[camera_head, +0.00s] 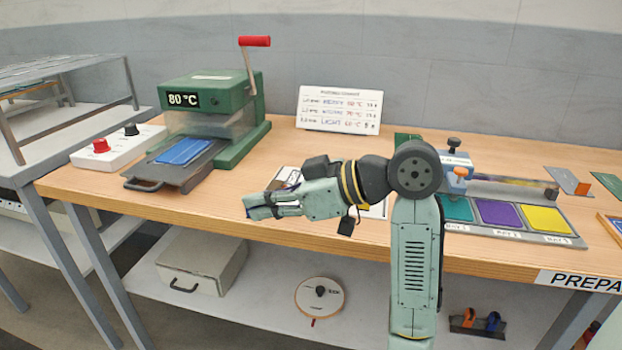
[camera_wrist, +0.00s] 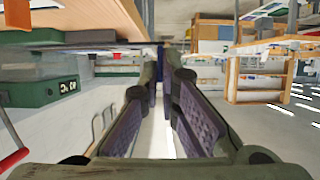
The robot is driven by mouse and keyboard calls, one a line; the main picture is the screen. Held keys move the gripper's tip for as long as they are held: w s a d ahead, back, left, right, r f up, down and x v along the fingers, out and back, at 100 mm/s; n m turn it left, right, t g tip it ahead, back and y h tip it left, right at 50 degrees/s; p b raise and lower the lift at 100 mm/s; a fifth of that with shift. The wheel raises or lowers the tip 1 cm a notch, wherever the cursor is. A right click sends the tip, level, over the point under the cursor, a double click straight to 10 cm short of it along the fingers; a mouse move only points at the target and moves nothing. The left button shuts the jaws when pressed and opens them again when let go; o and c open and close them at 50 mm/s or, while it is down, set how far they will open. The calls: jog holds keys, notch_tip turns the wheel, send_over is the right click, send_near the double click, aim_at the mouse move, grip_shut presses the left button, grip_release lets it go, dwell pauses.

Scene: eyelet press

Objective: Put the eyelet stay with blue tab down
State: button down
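I cannot make out whether anything thin sits between the tips. No eyelet stay with a blue tab can be made out for certain. On the lower shelf a small dark holder (camera_head: 477,331) carries an orange piece (camera_head: 468,318) and a blue piece (camera_head: 493,321).
The green press (camera_head: 205,95) has a red-knobbed lever and a blue plate (camera_head: 184,151) on its tray. A white control box (camera_head: 118,146) stands left. A mat with teal, purple and yellow fields (camera_head: 500,213) lies right. A sign (camera_head: 340,109) stands behind.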

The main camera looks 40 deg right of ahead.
jog(key=w+d+p, duration=0.1)
jog(key=d, duration=0.4)
jog(key=w+d+p, duration=0.1)
jog(key=d+p, duration=0.1)
jog(key=d, duration=0.3)
jog(key=w+d+f+p, duration=0.1)
jog(key=d+p, duration=0.1)
jog(key=d, duration=0.3)
jog(key=shift+d+f, duration=0.1)
jog(key=shift+d, duration=0.15)
jog(key=f+p, duration=0.1)
jog(key=f, duration=0.2)
jog(key=shift+d+f, duration=0.1)
jog(key=shift+d, duration=0.1)
jog(key=shift+w+f, duration=0.1)
jog(key=shift+f, duration=0.2)
jog(key=shift+f, duration=0.2)
jog(key=c, duration=1.8)
grip_release()
